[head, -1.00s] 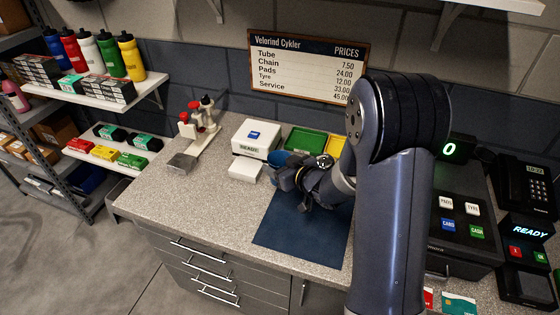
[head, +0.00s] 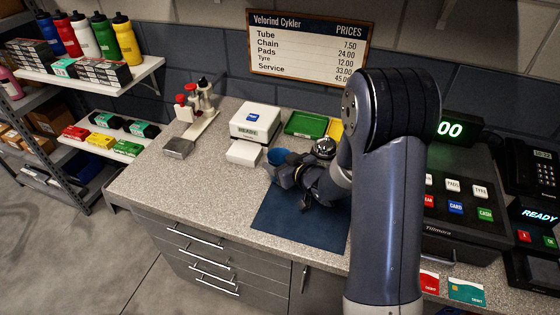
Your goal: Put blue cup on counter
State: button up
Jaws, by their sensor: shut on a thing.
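The blue cup (head: 278,156) shows at the far left side of my gripper (head: 283,168), partly hidden by it. My gripper is shut on the cup, beside the white boxes. I cannot tell whether the cup's base touches the surface. The speckled grey counter (head: 215,175) runs along the wall, with a bare stretch left of the gripper. A dark blue mat (head: 290,229) lies on the counter below and in front of the gripper. My arm hides part of the mat and counter on the right.
A white READY box (head: 256,119) and a smaller white block (head: 243,152) stand just left of the cup. Behind are a green tray (head: 305,125), a yellow tray (head: 335,130) and a silver bell (head: 323,147). A red-knobbed tool (head: 190,112) stands left. The till (head: 463,220) is right.

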jog(key=shift+f+b, duration=0.5)
jog(key=o, duration=1.2)
jog(key=b+v, duration=0.1)
jog(key=v, duration=1)
jog(key=shift+w, duration=0.1)
jog(key=p+x, duration=0.1)
jog(key=x, duration=1)
jog(key=shift+r+p, duration=0.35)
jog(key=shift+r, duration=0.05)
jog(key=shift+f, duration=0.1)
